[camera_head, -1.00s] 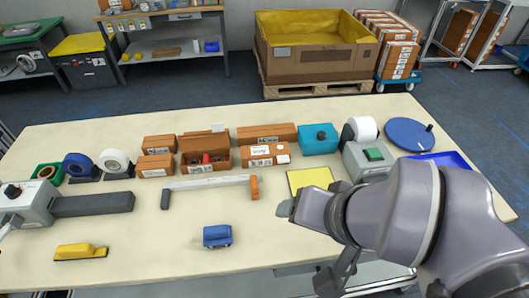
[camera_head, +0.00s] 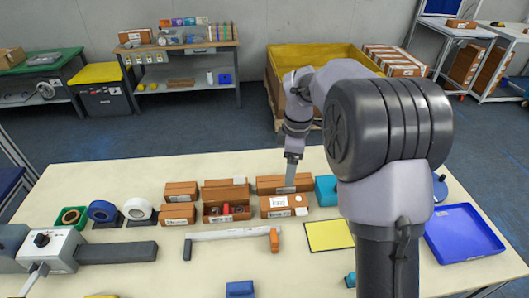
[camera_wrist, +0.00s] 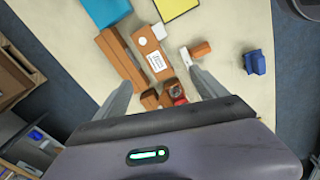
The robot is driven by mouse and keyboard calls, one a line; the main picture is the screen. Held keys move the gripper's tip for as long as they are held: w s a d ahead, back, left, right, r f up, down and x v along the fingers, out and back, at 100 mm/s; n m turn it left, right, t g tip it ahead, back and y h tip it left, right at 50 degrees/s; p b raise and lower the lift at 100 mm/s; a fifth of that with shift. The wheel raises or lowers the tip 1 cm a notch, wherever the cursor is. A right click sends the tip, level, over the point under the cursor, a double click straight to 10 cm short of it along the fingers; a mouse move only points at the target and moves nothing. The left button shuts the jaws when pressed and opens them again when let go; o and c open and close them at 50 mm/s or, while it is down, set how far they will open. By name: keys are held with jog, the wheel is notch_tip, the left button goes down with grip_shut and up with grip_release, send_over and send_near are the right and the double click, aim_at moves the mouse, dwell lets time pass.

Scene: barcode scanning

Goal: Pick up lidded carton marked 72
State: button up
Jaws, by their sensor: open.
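Several brown cartons stand in a group at the middle of the table, and I cannot read the number 72 on any of them. A long carton (camera_head: 268,184) is at the back right of the group. A labelled carton (camera_head: 276,203) with a white round piece on top stands in front of it; it also shows in the wrist view (camera_wrist: 150,50). An open-topped carton (camera_head: 213,217) with small items inside is to the left. My gripper (camera_head: 290,186) is open and empty, pointing down over the long carton; its fingers spread above the cartons in the wrist view (camera_wrist: 160,78).
A white bar with an orange end (camera_head: 230,234) lies in front of the cartons. Tape rolls (camera_head: 102,211), a teal box (camera_head: 325,190), a yellow pad (camera_head: 328,236) and a blue tray (camera_head: 462,234) stand around. My arm hides part of the right side.

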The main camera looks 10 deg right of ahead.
jog(key=w+f+n, duration=0.3)
jog(key=f, duration=0.1)
jog(key=b, duration=0.4)
send_near(284, 201)
jog(key=shift+g, duration=0.4)
jog(key=f, duration=0.5)
jog(key=shift+w+f, duration=0.25)
notch_tip(284, 201, down, 6)
jog(key=shift+a+r+b, duration=0.1)
jog(key=shift+r+b, duration=0.05)
jog(key=shift+b, duration=0.7)
jog(key=shift+r, duration=0.15)
jog(key=shift+c, duration=0.2)
jog(key=c, duration=1.4)
